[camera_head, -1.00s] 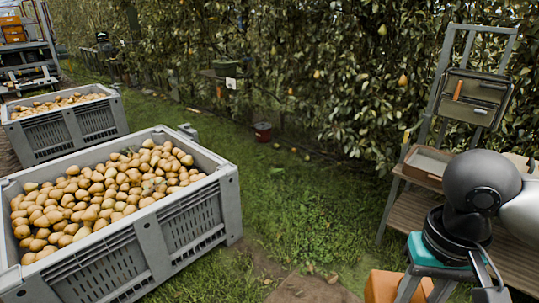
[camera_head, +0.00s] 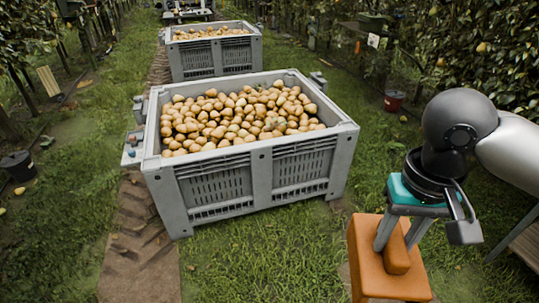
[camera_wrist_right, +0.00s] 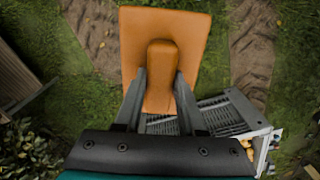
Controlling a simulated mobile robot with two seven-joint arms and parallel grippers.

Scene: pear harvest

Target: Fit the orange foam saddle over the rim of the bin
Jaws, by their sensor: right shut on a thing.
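The orange foam saddle (camera_head: 372,270) is at the lower right of the head view. My right gripper (camera_head: 392,248) is shut on its raised middle grip and holds it in front of and to the right of the bin, apart from it. In the right wrist view the saddle (camera_wrist_right: 195,40) fills the upper middle, with my right gripper's fingers (camera_wrist_right: 160,88) on both sides of the grip. The grey bin (camera_head: 255,165), full of pears (camera_head: 235,115), stands in the middle of the head view, its rim bare along the near side. My left gripper is not in view.
A second grey bin (camera_head: 215,57) of pears stands behind the first. A red bucket (camera_head: 394,100) is at the right and a dark bucket (camera_head: 18,166) at the left. Grass is open in front of the bin.

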